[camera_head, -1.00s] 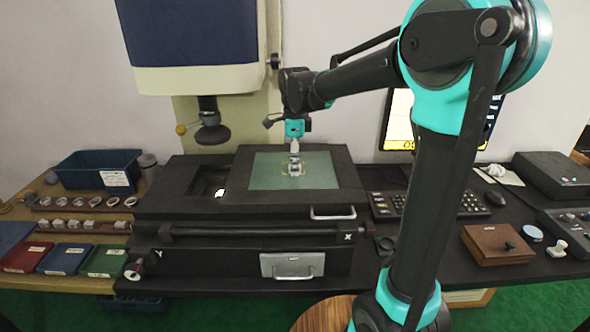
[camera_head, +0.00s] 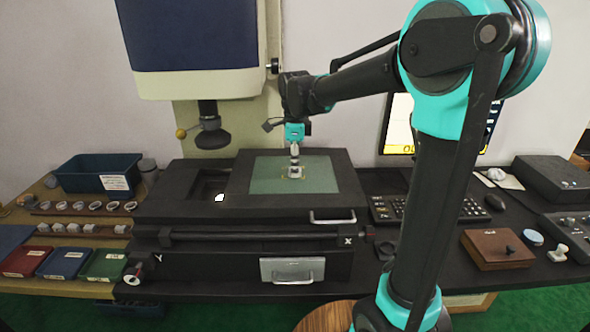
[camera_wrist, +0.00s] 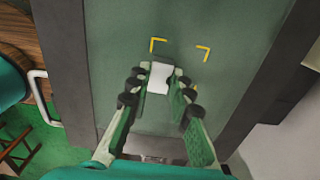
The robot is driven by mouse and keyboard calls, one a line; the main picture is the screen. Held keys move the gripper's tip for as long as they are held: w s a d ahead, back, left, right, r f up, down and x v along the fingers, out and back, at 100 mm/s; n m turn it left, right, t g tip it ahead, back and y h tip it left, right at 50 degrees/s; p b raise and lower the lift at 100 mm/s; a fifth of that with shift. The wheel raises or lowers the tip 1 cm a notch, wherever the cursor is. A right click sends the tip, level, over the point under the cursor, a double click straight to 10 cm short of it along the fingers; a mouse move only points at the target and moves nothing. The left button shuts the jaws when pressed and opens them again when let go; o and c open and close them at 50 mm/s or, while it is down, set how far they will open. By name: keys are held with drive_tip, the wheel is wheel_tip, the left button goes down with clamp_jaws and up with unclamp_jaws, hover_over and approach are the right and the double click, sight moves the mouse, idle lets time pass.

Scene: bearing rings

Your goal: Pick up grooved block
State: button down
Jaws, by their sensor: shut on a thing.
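The grooved block (camera_wrist: 160,77) is a small pale piece near the yellow corner marks on the green plate (camera_head: 270,178) of the measuring machine's stage. In the wrist view it sits between the two green fingers of my gripper (camera_wrist: 160,88), which are shut on it from both sides. In the head view my gripper (camera_head: 294,164) points straight down over the plate, and the block is a small light patch at its tips. The groove is not clear in either view. I cannot tell whether the block still touches the plate.
The machine's column and dark blue head (camera_head: 190,30) stand behind the stage, with a probe (camera_head: 210,125) hanging left of my gripper. A blue bin (camera_head: 97,174), rows of rings and blocks, and coloured boxes lie left. A keyboard (camera_head: 398,206) and wooden box (camera_head: 497,248) lie right.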

drive_tip(key=r, duration=0.1)
drive_tip(key=s+r, duration=0.1)
drive_tip(key=r, duration=0.1)
drive_tip(key=shift+r, duration=0.15)
drive_tip(key=s, duration=1.7)
drive_tip(key=shift+a, duration=0.1)
